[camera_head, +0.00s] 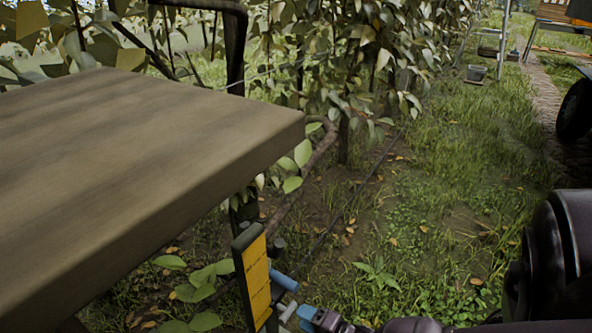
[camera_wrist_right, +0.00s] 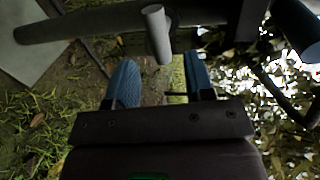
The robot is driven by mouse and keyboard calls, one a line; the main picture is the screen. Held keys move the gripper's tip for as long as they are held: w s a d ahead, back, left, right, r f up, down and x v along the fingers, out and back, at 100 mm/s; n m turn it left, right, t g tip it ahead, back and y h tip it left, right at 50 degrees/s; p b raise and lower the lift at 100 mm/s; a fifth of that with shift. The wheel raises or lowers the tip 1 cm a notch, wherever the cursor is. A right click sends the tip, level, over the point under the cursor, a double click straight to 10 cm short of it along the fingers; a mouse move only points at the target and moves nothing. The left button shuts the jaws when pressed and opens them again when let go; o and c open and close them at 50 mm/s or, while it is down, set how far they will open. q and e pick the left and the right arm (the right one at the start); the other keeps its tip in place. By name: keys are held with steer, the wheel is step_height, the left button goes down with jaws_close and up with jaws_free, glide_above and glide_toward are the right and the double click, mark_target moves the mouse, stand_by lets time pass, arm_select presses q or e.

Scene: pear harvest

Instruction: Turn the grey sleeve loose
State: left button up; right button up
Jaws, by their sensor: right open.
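The grey sleeve (camera_wrist_right: 157,34) is a short, light grey cylinder on a dark bar in the right wrist view. Its near end points toward my right gripper (camera_wrist_right: 161,62). The two blue fingers stand apart, one on each side of the sleeve's line, with a gap to each. I cannot tell how far the sleeve reaches between them. In the head view the right gripper (camera_head: 293,297) is at the bottom, just right of a yellow plate in a dark frame (camera_head: 256,278). A small grey piece, likely the sleeve (camera_head: 288,311), shows between its fingers. My left gripper is out of view.
A thick wooden board (camera_head: 130,150) fills the left of the head view above the gripper. A curved brown pipe (camera_head: 305,175) runs behind the yellow plate. Leafy trees (camera_head: 350,60) stand behind. Open grass (camera_head: 440,200) lies to the right, with a bucket (camera_head: 476,73) farther off.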

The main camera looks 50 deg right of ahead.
steer(key=shift+p+v, duration=0.4)
steer(key=shift+v, duration=2.1)
steer(key=shift+r, duration=0.1)
